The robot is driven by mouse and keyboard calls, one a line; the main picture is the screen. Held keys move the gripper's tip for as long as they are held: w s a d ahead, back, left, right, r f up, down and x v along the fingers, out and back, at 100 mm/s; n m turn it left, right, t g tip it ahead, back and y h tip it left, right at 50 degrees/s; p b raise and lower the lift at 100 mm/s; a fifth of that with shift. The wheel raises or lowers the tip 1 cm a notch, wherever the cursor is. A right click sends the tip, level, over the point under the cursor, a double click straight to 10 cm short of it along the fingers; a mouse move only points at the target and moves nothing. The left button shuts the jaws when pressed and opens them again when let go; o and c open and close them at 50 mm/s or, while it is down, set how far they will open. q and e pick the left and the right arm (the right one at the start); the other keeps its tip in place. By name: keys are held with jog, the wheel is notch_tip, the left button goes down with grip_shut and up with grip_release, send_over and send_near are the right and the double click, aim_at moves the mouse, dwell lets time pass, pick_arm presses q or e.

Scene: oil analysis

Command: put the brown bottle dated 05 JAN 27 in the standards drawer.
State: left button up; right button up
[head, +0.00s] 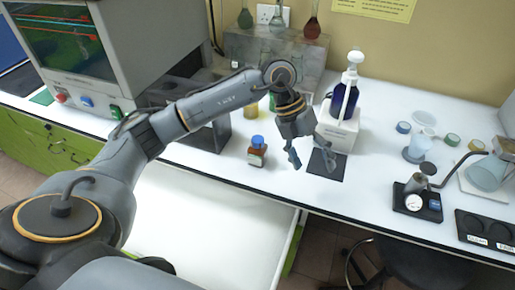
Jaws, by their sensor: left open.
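A small brown bottle (257,156) with a blue cap and a label stands upright near the front edge of the white bench. The date on its label is too small to read. My left gripper (311,161) is open and empty, pointing down just right of the bottle and apart from it. An open white drawer (205,220) juts out below the bench edge; its visible inside looks empty, and my left arm hides its left part. No name on the drawer shows. My right gripper is not in view.
A dark square pad (327,165) lies beside my gripper, in front of a blue pump bottle (345,98) in a white holder. A grey instrument (115,60) stands at the left. A gauge (414,202) and glassware stand at the right. A stool (400,262) is below.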

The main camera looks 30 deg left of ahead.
aim_at(256, 138)
pick_arm(q)
jog(key=a+r+y, duration=0.1)
jog(key=a+y, duration=0.1)
jog(key=a, duration=0.3)
jog(key=w+a+r+n+y, duration=0.1)
jog(key=a+r+y, duration=0.1)
jog(key=a, duration=0.4)
jog(key=w+a+r+n+y, duration=0.1)
jog(key=a+y, duration=0.1)
jog(key=a, duration=0.4)
jog(key=shift+w+a+r, duration=0.1)
jog(key=shift+a+r, duration=0.05)
jog(key=shift+r, duration=0.1)
jog(key=shift+a+f+n+p, duration=0.2)
jog(key=shift+a+n+p, duration=0.05)
jog(key=shift+n+p, duration=0.1)
notch_tip(256, 138, down, 8)
jog(key=shift+d+r+p, duration=0.1)
jog(key=shift+r+p, duration=0.05)
jog(key=shift+p, duration=0.55)
jog(key=shift+d+f+p, duration=0.2)
jog(key=shift+f+p, duration=0.3)
jog(key=shift+f, duration=0.1)
notch_tip(256, 138, down, 4)
jog(key=shift+d+r+p, duration=0.15)
jog(key=shift+r+p, duration=0.05)
jog(key=shift+p, duration=0.4)
jog(key=shift+f, duration=0.35)
jog(key=c, duration=1.5)
jog(key=shift+r, duration=0.15)
